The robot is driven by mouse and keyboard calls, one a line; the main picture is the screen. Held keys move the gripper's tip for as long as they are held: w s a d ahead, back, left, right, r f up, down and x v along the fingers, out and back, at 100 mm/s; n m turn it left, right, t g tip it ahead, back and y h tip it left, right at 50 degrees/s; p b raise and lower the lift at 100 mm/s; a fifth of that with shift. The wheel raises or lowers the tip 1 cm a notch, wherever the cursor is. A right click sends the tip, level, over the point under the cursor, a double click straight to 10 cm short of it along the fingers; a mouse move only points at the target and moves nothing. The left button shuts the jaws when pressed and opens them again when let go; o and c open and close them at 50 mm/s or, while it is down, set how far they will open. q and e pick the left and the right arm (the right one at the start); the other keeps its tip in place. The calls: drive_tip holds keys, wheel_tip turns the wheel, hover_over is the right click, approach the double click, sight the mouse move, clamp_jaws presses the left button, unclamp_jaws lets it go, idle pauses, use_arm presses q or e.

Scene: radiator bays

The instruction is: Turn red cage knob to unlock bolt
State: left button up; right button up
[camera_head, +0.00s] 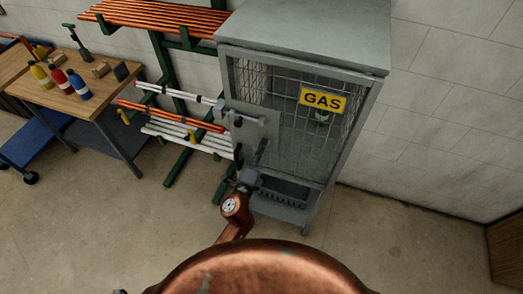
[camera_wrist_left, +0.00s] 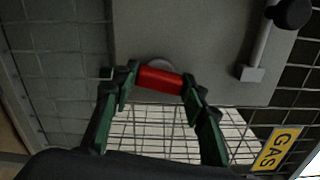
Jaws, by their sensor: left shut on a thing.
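The grey gas cage (camera_head: 300,140) stands against the wall in the head view. Its mesh door carries a grey lock plate (camera_head: 260,125), which also shows in the left wrist view (camera_wrist_left: 195,35). In that view the red knob (camera_wrist_left: 160,80) sits at the plate's edge, in front of a round grey base. My left gripper (camera_wrist_left: 158,85) has its green fingers closed on both ends of the knob. In the head view my left gripper (camera_head: 262,150) is at the plate and hides the knob. A bolt handle with a black ball (camera_wrist_left: 293,12) is at the upper right of the wrist view.
A yellow GAS sign (camera_head: 323,100) hangs on the mesh. A green rack with orange and white pipes (camera_head: 170,118) stands close to the cage's left. A wooden table (camera_head: 105,95) with bottles is further left.

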use_arm(q)
drive_tip(key=shift+n, duration=1.1)
drive_tip(key=o, duration=1.2)
drive_tip(key=shift+c, duration=0.2)
drive_tip(key=v, duration=1.2)
